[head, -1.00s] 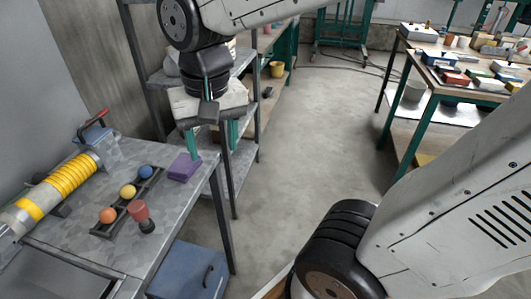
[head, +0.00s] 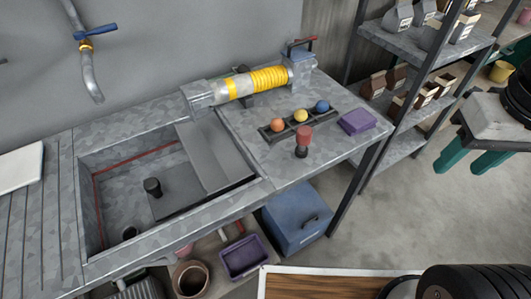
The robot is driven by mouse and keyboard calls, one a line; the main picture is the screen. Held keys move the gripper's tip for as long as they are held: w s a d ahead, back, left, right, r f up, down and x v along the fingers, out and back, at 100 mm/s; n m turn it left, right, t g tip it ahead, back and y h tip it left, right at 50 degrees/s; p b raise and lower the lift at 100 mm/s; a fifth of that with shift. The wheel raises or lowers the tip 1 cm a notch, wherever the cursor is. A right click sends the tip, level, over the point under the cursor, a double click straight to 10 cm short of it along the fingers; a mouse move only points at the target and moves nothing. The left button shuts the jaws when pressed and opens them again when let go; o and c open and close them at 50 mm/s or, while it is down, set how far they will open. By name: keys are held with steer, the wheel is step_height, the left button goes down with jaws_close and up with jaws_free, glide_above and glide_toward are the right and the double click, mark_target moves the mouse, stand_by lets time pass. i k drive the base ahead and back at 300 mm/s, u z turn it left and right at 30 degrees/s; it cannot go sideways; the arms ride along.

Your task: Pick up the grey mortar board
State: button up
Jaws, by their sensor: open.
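A flat dark grey board (head: 190,193) with a short upright black handle (head: 152,187) lies in the grey metal sink, handle up; it looks like the mortar board. A lighter grey panel (head: 213,155) lies across the sink's right part and hides some of the board's far side. My gripper (head: 483,160) is at the right edge, with green fingers apart and nothing between them. It hangs over the floor, well to the right of the sink and the bench.
The sink's rim (head: 225,208) surrounds the board. A yellow-ringed tool (head: 268,80), a rack of three balls (head: 275,132), a red-topped stamp (head: 303,142) and a purple block (head: 357,121) stand right of the sink. A tap (head: 88,70) hangs above. Shelves (head: 400,60) stand behind.

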mark_target(170, 191)
steer(key=z, duration=1.45)
steer(key=i, duration=0.9)
steer(key=u, duration=3.6)
